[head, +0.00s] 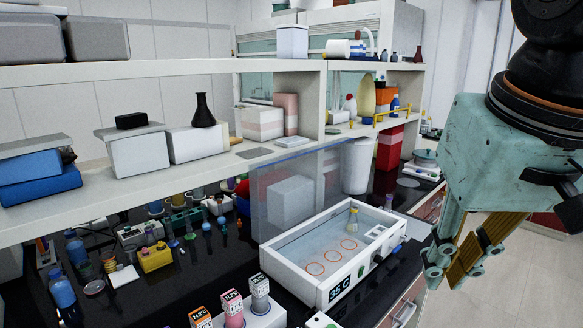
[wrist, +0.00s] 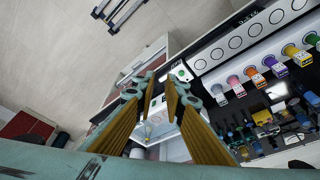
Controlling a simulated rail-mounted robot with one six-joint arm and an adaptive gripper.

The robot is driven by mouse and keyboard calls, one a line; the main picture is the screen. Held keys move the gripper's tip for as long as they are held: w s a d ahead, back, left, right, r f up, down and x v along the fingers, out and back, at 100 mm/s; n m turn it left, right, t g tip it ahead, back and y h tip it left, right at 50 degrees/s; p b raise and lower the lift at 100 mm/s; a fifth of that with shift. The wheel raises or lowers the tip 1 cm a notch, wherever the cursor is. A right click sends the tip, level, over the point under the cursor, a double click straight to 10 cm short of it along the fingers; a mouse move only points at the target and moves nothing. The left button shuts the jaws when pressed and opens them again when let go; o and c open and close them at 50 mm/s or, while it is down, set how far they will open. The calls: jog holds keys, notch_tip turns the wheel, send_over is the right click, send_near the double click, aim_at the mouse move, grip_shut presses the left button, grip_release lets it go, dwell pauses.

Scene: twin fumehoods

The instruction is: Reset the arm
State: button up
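My gripper (head: 447,276) hangs at the right of the head view, pointing down, in front of and to the right of the water bath. In the wrist view my gripper (wrist: 159,84) shows two yellow-brown ribbed fingers with a gap between them. It is open, and nothing is held between the fingers.
A white water bath (head: 318,291) with red rings and a small flask (head: 353,219) inside stands on the black bench below left of my gripper. A shelf (head: 180,169) crosses the left side. Free floor (head: 530,275) lies to the right.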

jog(key=s+f+b, duration=0.1)
jog(key=s+f, duration=0.6)
jog(key=s, duration=0.1)
jog(key=shift+s+n+b, duration=0.3)
jog(key=shift+n, duration=0.1)
